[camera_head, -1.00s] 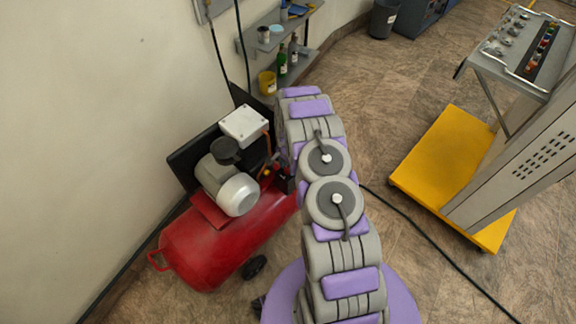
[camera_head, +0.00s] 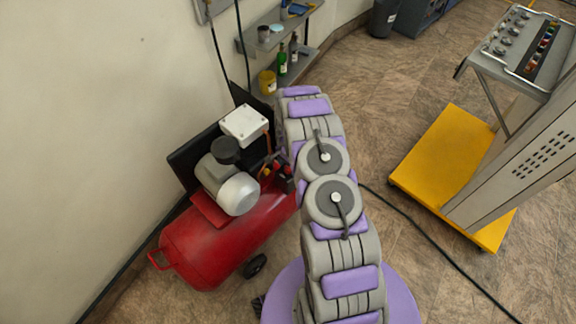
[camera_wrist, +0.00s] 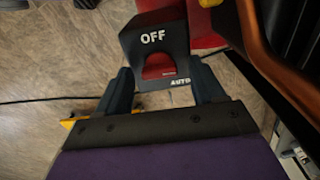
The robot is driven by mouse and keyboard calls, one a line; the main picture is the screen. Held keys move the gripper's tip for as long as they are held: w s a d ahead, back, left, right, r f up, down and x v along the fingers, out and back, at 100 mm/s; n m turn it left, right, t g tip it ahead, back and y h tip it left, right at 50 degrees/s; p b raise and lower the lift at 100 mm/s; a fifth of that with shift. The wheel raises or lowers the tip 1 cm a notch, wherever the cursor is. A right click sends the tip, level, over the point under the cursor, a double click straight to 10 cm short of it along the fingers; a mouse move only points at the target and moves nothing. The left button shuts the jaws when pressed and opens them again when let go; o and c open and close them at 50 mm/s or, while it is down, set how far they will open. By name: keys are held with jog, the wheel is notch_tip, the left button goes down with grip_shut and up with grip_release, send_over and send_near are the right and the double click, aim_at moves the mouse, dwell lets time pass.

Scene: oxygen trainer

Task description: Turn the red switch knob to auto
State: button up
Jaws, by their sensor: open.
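The red switch knob (camera_wrist: 159,66) sits in a recess on a dark switch box (camera_wrist: 155,38) in the wrist view. White OFF lettering is above it and AUTO below it at the lower right. My gripper (camera_wrist: 162,76) is open, with one dark finger on each side of the box's lower part, level with the knob. I cannot tell whether the fingers touch the box. The box belongs to the red air compressor (camera_head: 218,245) in the head view, where my arm hides part of that area.
A grey motor and white cylinder (camera_head: 236,193) stand on the compressor tank, close to the wall. A shelf with bottles (camera_head: 282,60) is behind. A yellow-based cart (camera_head: 440,155) stands at right. A dark cable (camera_head: 430,235) crosses the floor.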

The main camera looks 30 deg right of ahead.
notch_tip(320, 180, up, 17)
jog(key=p, duration=0.3)
dwell(0.4)
jog(key=shift+r, duration=0.15)
